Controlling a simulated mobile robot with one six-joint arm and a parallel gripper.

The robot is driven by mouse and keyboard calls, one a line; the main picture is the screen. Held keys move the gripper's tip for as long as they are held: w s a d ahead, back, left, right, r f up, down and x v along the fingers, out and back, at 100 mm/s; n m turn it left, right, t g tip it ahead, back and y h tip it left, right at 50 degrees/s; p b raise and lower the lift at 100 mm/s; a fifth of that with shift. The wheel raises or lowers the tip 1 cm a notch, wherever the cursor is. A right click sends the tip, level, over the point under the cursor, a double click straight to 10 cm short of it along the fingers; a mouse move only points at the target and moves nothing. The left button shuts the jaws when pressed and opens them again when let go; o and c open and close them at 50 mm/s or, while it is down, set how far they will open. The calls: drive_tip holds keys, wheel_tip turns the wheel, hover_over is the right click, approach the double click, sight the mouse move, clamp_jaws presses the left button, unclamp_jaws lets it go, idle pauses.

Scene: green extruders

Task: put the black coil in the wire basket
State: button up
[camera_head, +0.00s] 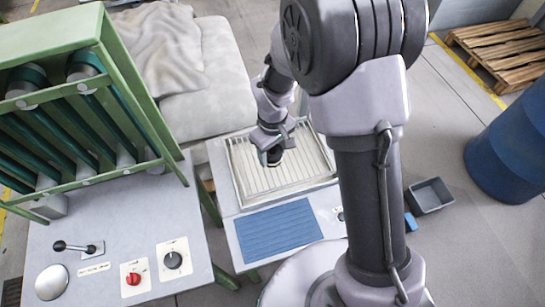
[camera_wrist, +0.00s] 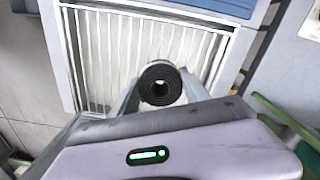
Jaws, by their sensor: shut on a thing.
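The black coil (camera_wrist: 161,85) is a dark roll with a hole through its middle, seen end-on in the wrist view. My gripper (camera_wrist: 165,93) is shut on it, one finger on either side. In the head view the coil (camera_head: 274,156) is a small dark shape at the tip of my gripper (camera_head: 273,150), over the wire basket. The wire basket (camera_head: 241,190) is a pale, shallow, rectangular basket with parallel wires, on the grey table. It lies behind the coil in the wrist view (camera_wrist: 80,60). I cannot tell whether the coil touches the wires.
A blue ribbed mat (camera_head: 278,231) lies in front of the basket. A green-framed machine (camera_head: 60,105) with a control panel stands at the left. A grey bin (camera_head: 431,195) and a blue barrel (camera_head: 510,150) stand on the floor at the right. A wooden pallet (camera_head: 497,50) lies at the back right.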

drive_tip(key=shift+w+f, duration=0.25)
drive_tip(key=shift+w, duration=0.15)
drive_tip(key=shift+f+b, duration=0.9)
drive_tip(key=shift+f, duration=0.8)
drive_tip(key=o, duration=1.4)
drive_tip(key=shift+o, duration=0.2)
wheel_tip(320, 180, up, 13)
drive_tip(key=p, duration=0.5)
wheel_tip(320, 180, up, 19)
drive_tip(key=m+t+y, duration=0.2)
drive_tip(key=m+t, duration=0.2)
drive_tip(key=m, duration=0.5)
hover_over(273, 157)
drive_tip(key=s+d, duration=0.8)
drive_tip(key=s, duration=0.3)
drive_tip(key=s+m, duration=0.1)
drive_tip(key=s+r+m+t, duration=0.1)
drive_tip(key=s, duration=0.1)
drive_tip(key=s+m, duration=0.1)
drive_tip(key=shift+s+d+r+t, duration=0.15)
drive_tip(key=shift+s+d+t, duration=0.2)
drive_tip(key=shift+t, duration=0.05)
